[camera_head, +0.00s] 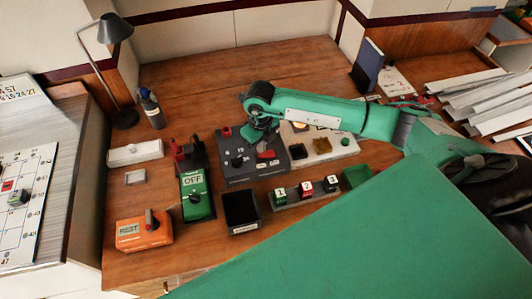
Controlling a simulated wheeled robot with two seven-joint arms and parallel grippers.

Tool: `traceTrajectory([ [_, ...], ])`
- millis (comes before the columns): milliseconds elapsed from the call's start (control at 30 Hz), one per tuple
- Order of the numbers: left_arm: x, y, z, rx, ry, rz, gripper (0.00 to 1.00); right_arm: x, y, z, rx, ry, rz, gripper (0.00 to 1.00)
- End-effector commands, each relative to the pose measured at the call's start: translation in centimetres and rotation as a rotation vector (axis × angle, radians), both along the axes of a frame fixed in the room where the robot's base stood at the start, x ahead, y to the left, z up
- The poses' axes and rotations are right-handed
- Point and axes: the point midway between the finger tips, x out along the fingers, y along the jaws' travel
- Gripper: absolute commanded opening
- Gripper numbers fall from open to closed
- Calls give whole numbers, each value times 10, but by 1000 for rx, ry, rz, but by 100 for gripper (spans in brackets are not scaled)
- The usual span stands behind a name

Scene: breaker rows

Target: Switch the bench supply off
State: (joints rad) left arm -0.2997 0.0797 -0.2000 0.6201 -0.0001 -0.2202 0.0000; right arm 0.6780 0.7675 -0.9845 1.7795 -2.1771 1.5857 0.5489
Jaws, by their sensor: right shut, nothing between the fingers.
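A dark grey box (240,173) with white marks, a red button and a red part near its right side stands mid-table; it looks like the bench supply, though no name on it is readable. My right gripper (266,146) points down over the upper right part of this box, shut and empty. It covers some of the box top, and I cannot tell whether it touches. The position of any switch there is too small to read. My left gripper is not in view.
Left of the box are a green unit (196,204) reading OFF and an orange box (142,235) reading REST. A black bin (241,222) and numbered blocks 1, 2, 3 (305,189) stand in front. A pale panel (318,154) is at right. The table behind is clear.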

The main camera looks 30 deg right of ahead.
Motion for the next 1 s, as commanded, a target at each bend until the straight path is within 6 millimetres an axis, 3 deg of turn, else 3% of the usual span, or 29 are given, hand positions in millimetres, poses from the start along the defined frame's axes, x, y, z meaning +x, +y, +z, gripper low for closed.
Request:
traceTrajectory([
  [1000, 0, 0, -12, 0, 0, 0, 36, 0, 0, -14, 0, 0, 0, 0],
])
